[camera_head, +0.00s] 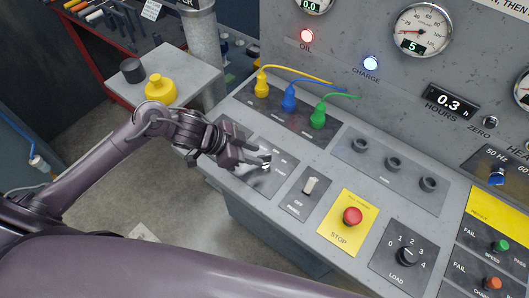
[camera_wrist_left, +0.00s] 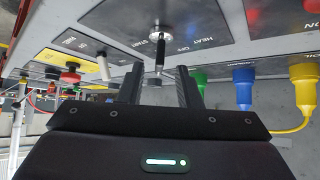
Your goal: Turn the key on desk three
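The key switch plate (camera_head: 283,172) is on the sloped desk, left of the white toggle switch, and my left gripper (camera_head: 262,160) covers most of it in the head view. In the left wrist view, the key (camera_wrist_left: 158,48) stands out from a dark plate (camera_wrist_left: 205,22) marked HEAT, OFF and START. The fingers of my left gripper (camera_wrist_left: 160,85) are apart, one on each side of the key's dark end, with a visible gap on both sides. My right gripper is not in view.
The white toggle (camera_head: 311,185), red STOP button (camera_head: 352,216) and LOAD knob (camera_head: 406,257) lie to the right. Yellow (camera_head: 262,87), blue (camera_head: 289,101) and green (camera_head: 318,118) plugs with cables stand behind.

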